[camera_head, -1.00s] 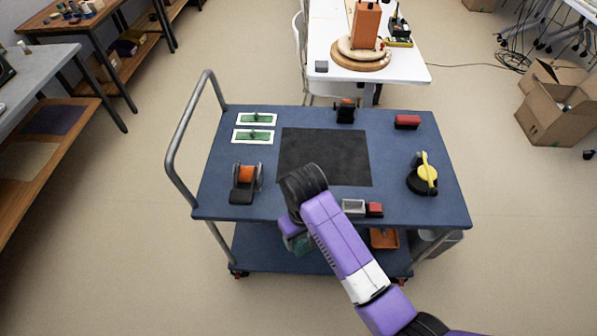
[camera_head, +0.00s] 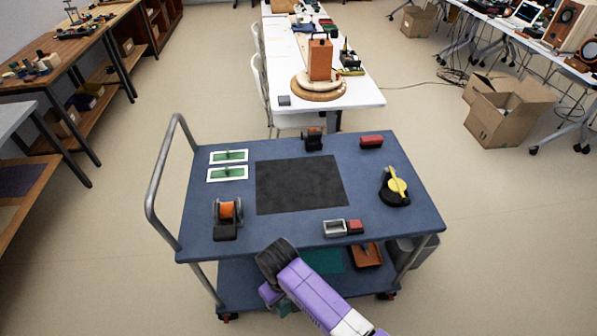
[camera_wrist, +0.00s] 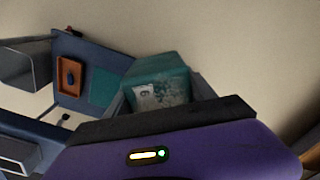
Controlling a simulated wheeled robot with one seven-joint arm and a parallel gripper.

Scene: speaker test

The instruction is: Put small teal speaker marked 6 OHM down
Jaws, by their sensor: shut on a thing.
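The small teal speaker (camera_wrist: 162,82) sits between the jaws of my gripper (camera_wrist: 160,98) in the wrist view. A pale label with a dark mark shows on it; the full text is too small to read. In the head view my gripper (camera_head: 278,300) is in front of the cart's near edge, mostly hidden by my purple wrist. Only a bit of teal shows there. A flat teal mat (camera_head: 322,261) lies on the cart's lower shelf, and it also shows in the wrist view (camera_wrist: 104,88).
The blue cart top (camera_head: 290,232) holds a black mat (camera_head: 300,184), an orange spool (camera_head: 227,211), a grey open box (camera_head: 334,228), a red block (camera_head: 355,227) and a yellow-black tool (camera_head: 396,187). An orange tray (camera_head: 367,256) is on the lower shelf beside the teal mat.

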